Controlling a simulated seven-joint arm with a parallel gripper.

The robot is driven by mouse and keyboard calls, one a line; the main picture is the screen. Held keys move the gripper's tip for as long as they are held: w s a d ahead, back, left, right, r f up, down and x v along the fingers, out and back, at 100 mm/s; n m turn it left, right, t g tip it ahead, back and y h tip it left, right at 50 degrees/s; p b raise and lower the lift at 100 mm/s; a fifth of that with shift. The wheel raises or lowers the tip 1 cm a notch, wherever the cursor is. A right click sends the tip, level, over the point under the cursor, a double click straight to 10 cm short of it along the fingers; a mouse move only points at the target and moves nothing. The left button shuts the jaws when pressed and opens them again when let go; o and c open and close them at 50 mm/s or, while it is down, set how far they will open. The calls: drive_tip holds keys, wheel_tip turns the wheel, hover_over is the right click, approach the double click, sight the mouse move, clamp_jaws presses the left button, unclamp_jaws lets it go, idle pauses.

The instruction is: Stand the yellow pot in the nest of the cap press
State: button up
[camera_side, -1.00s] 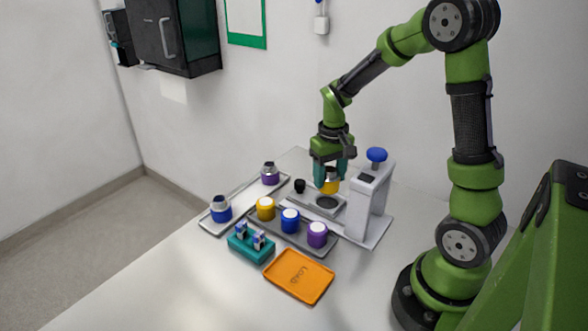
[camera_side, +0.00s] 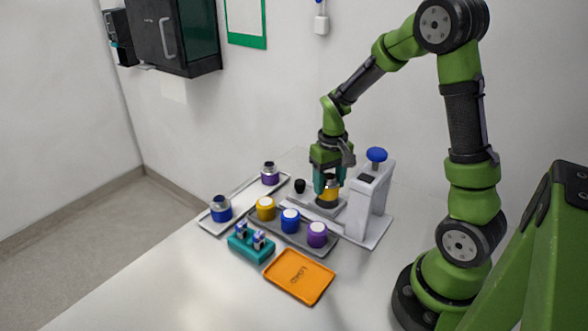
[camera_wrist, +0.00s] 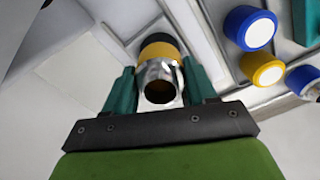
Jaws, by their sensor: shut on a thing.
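The yellow pot (camera_side: 327,199) has a yellow body and a shiny metal neck with a dark open mouth. In the wrist view the yellow pot (camera_wrist: 158,52) stands between my teal fingertips. My gripper (camera_side: 327,184) is shut on its neck, and the fingers (camera_wrist: 160,88) sit on both sides of it. The cap press (camera_side: 368,200) is a grey stand with a blue knob (camera_side: 376,154).
A grey tray in front holds a yellow-bodied (camera_side: 265,208), a blue (camera_side: 290,221) and a purple (camera_side: 317,234) white-topped item. A left tray (camera_side: 245,197) holds a blue pot (camera_side: 221,208) and a purple pot (camera_side: 269,173). A teal holder (camera_side: 250,246) and an orange tray (camera_side: 300,277) lie nearer.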

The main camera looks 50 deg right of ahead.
drive_tip(key=shift+f, duration=0.1)
idle(0.3)
drive_tip(key=shift+f, duration=0.5)
drive_tip(key=shift+f, duration=0.15)
drive_tip(key=shift+f, duration=0.55)
